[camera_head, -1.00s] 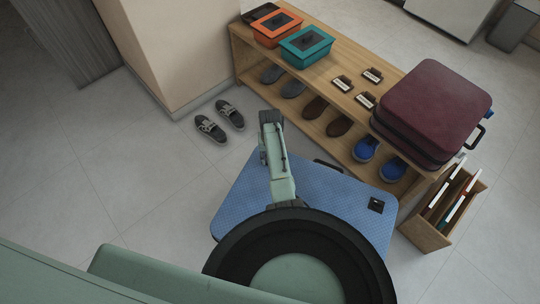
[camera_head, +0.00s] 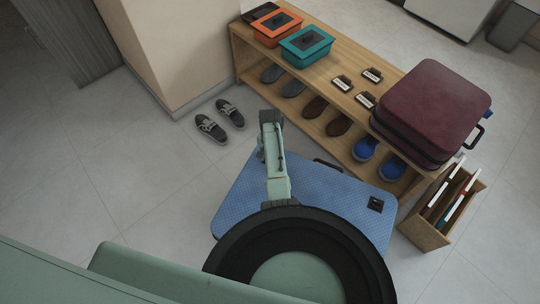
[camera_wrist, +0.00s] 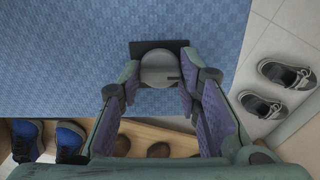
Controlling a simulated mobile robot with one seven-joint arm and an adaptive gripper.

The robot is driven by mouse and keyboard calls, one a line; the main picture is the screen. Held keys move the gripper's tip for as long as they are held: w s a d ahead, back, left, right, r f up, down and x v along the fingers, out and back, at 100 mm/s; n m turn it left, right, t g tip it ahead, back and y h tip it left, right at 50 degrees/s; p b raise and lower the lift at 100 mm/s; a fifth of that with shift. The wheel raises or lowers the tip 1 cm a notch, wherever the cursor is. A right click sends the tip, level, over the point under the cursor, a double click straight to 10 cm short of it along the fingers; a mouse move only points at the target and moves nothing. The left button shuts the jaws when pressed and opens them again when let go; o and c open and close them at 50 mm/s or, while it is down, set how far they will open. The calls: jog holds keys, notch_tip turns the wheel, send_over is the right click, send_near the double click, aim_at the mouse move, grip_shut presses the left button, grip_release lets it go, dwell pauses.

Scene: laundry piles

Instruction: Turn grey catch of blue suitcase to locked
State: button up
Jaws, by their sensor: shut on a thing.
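The blue suitcase (camera_head: 330,200) lies flat on the floor below my arm, and its textured blue face fills the upper left of the wrist view (camera_wrist: 60,60). The grey catch (camera_wrist: 160,67) is a round knob on a dark plate, with a small dark mark on its right side. My gripper (camera_wrist: 160,75) is shut on the catch, one finger on each side. In the head view my arm hides this catch. A second dark plate (camera_head: 376,205) shows near the suitcase's right corner.
A wooden bench (camera_head: 330,98) with shoes beneath stands just behind the suitcase. It bears a maroon suitcase (camera_head: 432,105), an orange box (camera_head: 276,27) and a teal box (camera_head: 306,45). A wooden file holder (camera_head: 425,235) stands right. Grey shoes (camera_head: 222,122) lie on open floor.

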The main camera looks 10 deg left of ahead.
jog(key=shift+w, duration=0.1)
jog(key=o, duration=1.1)
jog(key=shift+o, duration=0.2)
jog(key=shift+r, duration=0.1)
notch_tip(320, 180, up, 12)
dwell(0.4)
